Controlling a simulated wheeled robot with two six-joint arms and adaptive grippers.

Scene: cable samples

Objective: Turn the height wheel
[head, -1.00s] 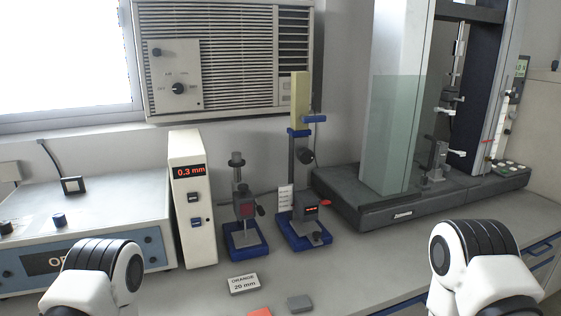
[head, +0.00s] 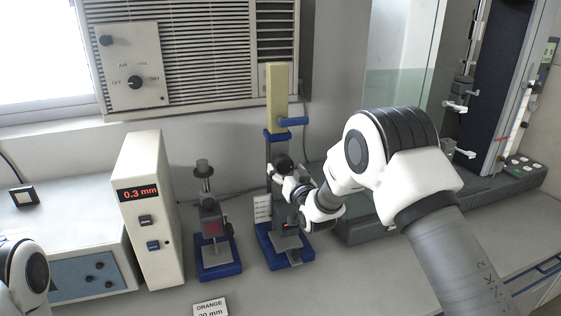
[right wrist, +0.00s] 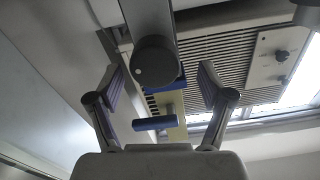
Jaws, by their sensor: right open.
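The height wheel, a round dark knob (head: 283,163), sits on the upright post of the blue-based stand (head: 277,262) with a yellow block (head: 279,97) on top. In the right wrist view the knob (right wrist: 154,62) shows between my two finger pads, with a gap on each side. My right gripper (head: 285,175) is at the knob, open and holding nothing; its fingers (right wrist: 160,78) are spread in the wrist view. My right forearm and wrist cover the area to the right of the stand. My left gripper is out of view; only part of my left arm shows at lower left.
A similar blue-based stand (head: 208,230) is close on the left, beside a white box reading 0.3 mm (head: 150,215). A card marked ORANGE (head: 210,308) lies in front. A tall test frame (head: 495,90) stands at right. The front bench is mostly clear.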

